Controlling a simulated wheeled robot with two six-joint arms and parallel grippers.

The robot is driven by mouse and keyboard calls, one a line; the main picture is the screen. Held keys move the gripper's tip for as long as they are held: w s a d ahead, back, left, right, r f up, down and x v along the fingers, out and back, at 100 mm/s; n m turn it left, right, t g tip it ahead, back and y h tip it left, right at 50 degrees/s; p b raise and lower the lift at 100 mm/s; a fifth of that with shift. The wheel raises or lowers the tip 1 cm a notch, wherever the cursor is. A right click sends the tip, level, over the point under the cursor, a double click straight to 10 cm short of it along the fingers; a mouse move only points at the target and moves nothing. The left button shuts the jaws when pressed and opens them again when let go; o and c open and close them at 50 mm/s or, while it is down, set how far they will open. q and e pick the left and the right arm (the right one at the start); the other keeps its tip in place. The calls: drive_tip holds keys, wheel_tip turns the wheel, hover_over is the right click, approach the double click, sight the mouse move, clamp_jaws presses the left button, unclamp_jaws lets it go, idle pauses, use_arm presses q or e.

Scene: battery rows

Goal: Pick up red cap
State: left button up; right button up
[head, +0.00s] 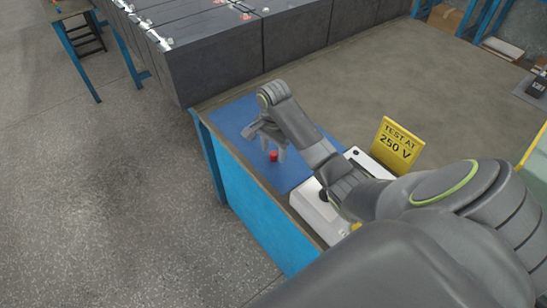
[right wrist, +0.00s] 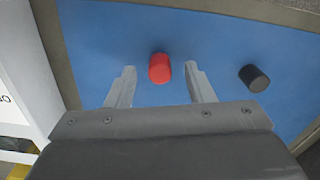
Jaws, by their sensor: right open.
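The red cap (head: 273,156) stands on the blue mat (head: 232,116) near the front edge of the table. In the right wrist view the red cap (right wrist: 160,68) lies between and just beyond the fingertips of my right gripper (right wrist: 159,72). The gripper is open, with a gap on both sides of the cap. In the head view my right gripper (head: 268,142) is right at the cap, and its wrist partly covers the mat. My left gripper is in neither view.
A black cap (right wrist: 254,78) stands on the mat right of the red one in the wrist view. A white device (head: 318,212) and a yellow "TEST AT 250 V" sign (head: 397,145) are close to my right arm. Large dark batteries (head: 215,55) line the back.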

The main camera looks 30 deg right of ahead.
sight(274, 153)
drive_tip(key=shift+f, duration=0.2)
drive_tip(key=c, duration=1)
drive_tip(key=shift+c, duration=0.2)
drive_tip(key=shift+r, duration=0.1)
drive_tip(key=shift+r, duration=0.6)
wheel_tip(274, 153, up, 9)
drive_tip(key=p, duration=0.7)
